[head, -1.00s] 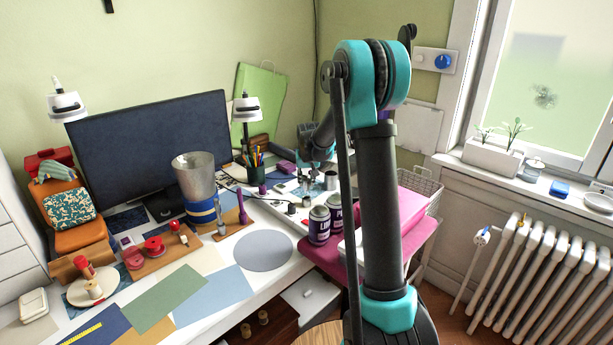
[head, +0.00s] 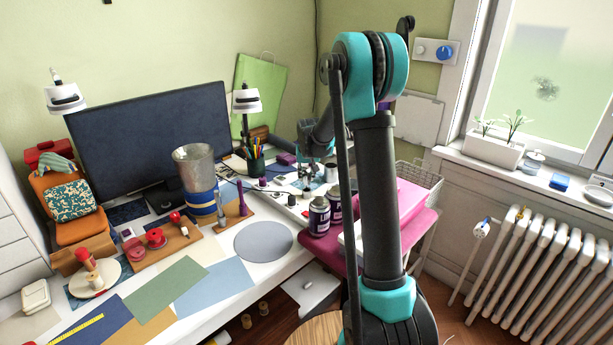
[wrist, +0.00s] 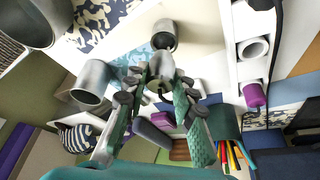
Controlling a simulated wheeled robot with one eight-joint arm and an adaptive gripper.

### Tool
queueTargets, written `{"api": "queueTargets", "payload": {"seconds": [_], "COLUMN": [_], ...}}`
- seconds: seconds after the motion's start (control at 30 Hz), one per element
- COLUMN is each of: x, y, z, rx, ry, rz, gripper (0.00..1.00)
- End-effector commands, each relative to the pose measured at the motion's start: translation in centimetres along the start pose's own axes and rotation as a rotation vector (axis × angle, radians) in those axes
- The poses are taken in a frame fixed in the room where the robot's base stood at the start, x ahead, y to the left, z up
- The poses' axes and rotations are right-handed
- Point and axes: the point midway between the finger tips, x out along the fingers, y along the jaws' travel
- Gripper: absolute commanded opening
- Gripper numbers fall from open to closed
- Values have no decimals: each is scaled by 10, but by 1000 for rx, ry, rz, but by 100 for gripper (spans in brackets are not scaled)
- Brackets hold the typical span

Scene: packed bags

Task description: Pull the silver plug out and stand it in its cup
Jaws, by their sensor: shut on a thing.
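My gripper (wrist: 160,88) is shut on the silver plug (wrist: 162,66), whose grey metal body shows between the fingertips in the wrist view. In the head view my gripper (head: 307,182) is low over the back right of the desk; the plug is too small to make out there. A white strip (wrist: 250,70) with a round white socket and a purple plug (wrist: 253,95) lies to the right in the wrist view. Grey metal cups stand around the gripper, one just beyond it (wrist: 165,36) and one left of it (wrist: 92,80). I cannot tell which is the plug's cup.
A pencil holder (head: 255,168) stands left of my gripper, with its pencils close by in the wrist view.

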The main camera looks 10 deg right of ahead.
Motion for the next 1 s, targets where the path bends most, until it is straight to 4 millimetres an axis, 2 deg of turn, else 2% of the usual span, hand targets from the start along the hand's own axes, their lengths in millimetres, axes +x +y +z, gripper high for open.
{"api": "queueTargets", "payload": {"seconds": [1.0], "x": [6], "y": [0], "z": [2], "rx": [0], "ry": [0], "rz": [0], "gripper": [0]}}
